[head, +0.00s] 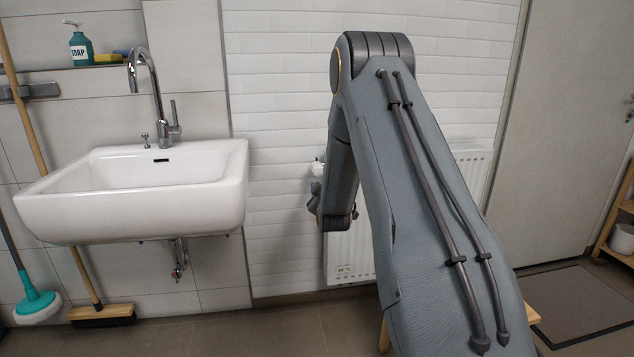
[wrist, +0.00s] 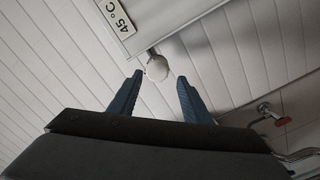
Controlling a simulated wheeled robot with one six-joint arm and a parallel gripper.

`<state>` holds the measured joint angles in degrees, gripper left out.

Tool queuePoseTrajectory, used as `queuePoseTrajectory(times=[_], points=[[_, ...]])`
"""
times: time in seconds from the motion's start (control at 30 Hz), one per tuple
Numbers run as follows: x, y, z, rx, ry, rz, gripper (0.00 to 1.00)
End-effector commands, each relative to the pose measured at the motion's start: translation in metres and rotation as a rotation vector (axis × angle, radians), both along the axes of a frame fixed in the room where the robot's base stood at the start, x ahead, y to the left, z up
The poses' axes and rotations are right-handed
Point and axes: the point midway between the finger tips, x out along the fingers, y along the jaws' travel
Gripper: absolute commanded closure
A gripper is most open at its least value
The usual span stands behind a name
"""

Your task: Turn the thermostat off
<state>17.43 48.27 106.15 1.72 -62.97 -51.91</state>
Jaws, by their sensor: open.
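The thermostat is a white round knob (wrist: 157,68) on a short metal stem at the corner of a white radiator (wrist: 150,18). In the wrist view it lies just beyond and between the two blue fingertips of my gripper (wrist: 158,80). My gripper is open with nothing between its fingers, and I cannot tell whether either finger touches the knob. In the head view a small part of the knob (head: 318,168) shows left of my arm. The radiator (head: 350,255) is largely hidden behind my arm there. The knob's markings cannot be read.
A white sink (head: 135,190) with a tap hangs on the wall to the left. A red valve handle (wrist: 272,112) shows at the right in the wrist view. A mop (head: 38,300) and a broom (head: 102,315) lean at the left. A door (head: 575,130) stands right.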

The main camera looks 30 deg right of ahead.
Motion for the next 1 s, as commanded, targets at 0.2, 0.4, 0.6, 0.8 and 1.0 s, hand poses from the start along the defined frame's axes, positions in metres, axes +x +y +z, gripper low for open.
queuePoseTrajectory(times=[0.2,0.4,0.6,0.8,1.0], points=[[0.019,-0.01,0.001,-0.025,-0.024,-0.005,0.56],[0.048,-0.02,0.0,-0.023,-0.022,-0.004,0.56],[0.069,-0.027,0.0,-0.022,-0.021,-0.005,0.56],[0.075,-0.029,0.0,-0.021,-0.019,-0.004,0.56],[0.075,-0.029,0.0,-0.021,-0.019,-0.004,0.59]])
